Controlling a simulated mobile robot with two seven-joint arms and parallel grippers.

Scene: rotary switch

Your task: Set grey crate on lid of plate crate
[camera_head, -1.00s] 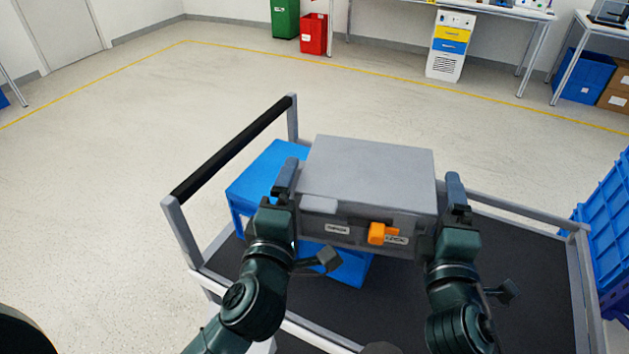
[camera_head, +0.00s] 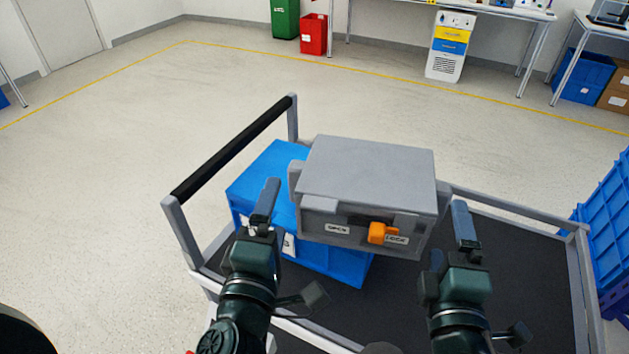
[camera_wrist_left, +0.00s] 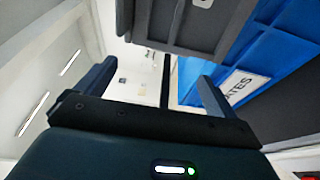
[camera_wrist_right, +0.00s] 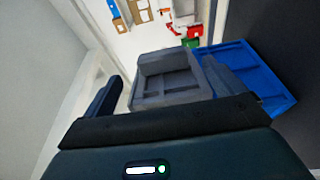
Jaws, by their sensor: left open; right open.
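The grey crate (camera_head: 365,172), with an orange rotary switch (camera_head: 377,233) on its front, sits on the lid of the blue plate crate (camera_head: 335,262) and overhangs it to the right. The blue lid (camera_head: 262,172) shows bare at the left. My left gripper (camera_head: 266,203) is open and empty, in front of the grey crate's left side. My right gripper (camera_head: 464,225) is open and empty, off its front right corner. Part of the "PLATES" label (camera_wrist_left: 243,88) shows in the left wrist view. The grey crate (camera_wrist_right: 170,78) also shows in the right wrist view. The contact underneath is hidden.
The crates are on a dark cart deck (camera_head: 510,262) with metal rails and a black handle bar (camera_head: 235,147) at the left. Blue stacked crates (camera_head: 605,220) stand beyond the cart's right edge. The deck to the right of the grey crate is clear.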

